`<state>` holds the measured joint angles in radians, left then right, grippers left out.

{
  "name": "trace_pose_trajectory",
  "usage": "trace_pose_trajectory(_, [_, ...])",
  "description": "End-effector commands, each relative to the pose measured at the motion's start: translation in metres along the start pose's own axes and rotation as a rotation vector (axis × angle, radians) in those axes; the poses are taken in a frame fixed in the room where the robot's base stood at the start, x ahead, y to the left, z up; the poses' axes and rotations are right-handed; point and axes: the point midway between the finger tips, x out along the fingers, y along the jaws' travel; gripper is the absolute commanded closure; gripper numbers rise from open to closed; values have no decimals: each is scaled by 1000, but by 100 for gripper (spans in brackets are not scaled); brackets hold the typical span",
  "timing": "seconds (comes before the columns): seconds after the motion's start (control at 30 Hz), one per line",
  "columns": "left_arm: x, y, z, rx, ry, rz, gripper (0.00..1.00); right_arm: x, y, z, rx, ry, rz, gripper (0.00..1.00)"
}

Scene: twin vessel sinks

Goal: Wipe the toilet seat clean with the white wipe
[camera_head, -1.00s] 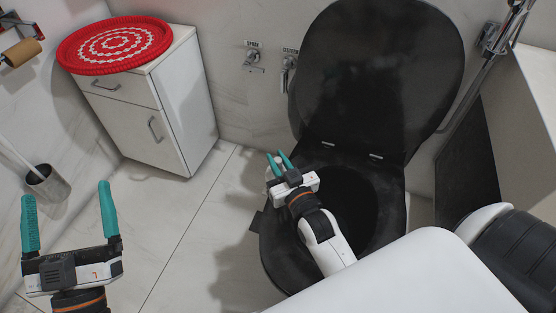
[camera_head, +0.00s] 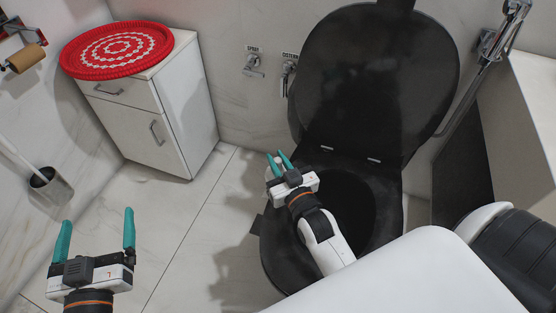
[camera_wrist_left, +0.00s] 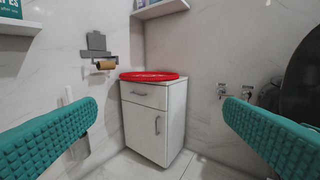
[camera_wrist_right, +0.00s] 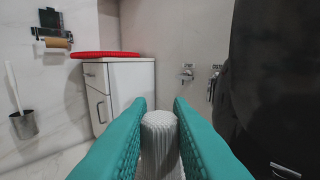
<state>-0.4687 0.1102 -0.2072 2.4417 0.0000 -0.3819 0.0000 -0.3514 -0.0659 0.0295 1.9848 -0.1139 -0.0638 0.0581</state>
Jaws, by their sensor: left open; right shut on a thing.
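The toilet seat (camera_head: 278,262) is black and lies on the bowl, with the black lid (camera_head: 375,85) raised behind it. My right gripper (camera_head: 279,159) is above the left rear part of the seat. It is shut on the white wipe (camera_wrist_right: 160,140), a ribbed white roll between the teal fingers in the right wrist view. Only a small pale part of the wipe shows in the head view; I cannot tell whether it touches the seat. My left gripper (camera_head: 96,235) is open and empty at the lower left, well apart from the toilet.
A white cabinet (camera_head: 170,110) with a round red mat (camera_head: 117,48) on top stands at the back left. A toilet brush holder (camera_head: 50,188) and a paper roll (camera_head: 25,58) are at the left wall. Floor between cabinet and toilet is clear.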

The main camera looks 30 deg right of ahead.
Motion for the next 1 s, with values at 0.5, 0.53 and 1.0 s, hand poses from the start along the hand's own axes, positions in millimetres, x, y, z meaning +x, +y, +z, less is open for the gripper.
trace_pose_trajectory(0.5, [-23,10,-57,4,393,24,8,0,0,16,0,-1,0,100])
trace_pose_trajectory(0.53, [-25,10,-60,4,415,25,8,0,0,17,0,-1,0,100])
trace_pose_trajectory(1.0, [-66,18,-99,1,744,46,8,0,0,29,0,-1,0,100])
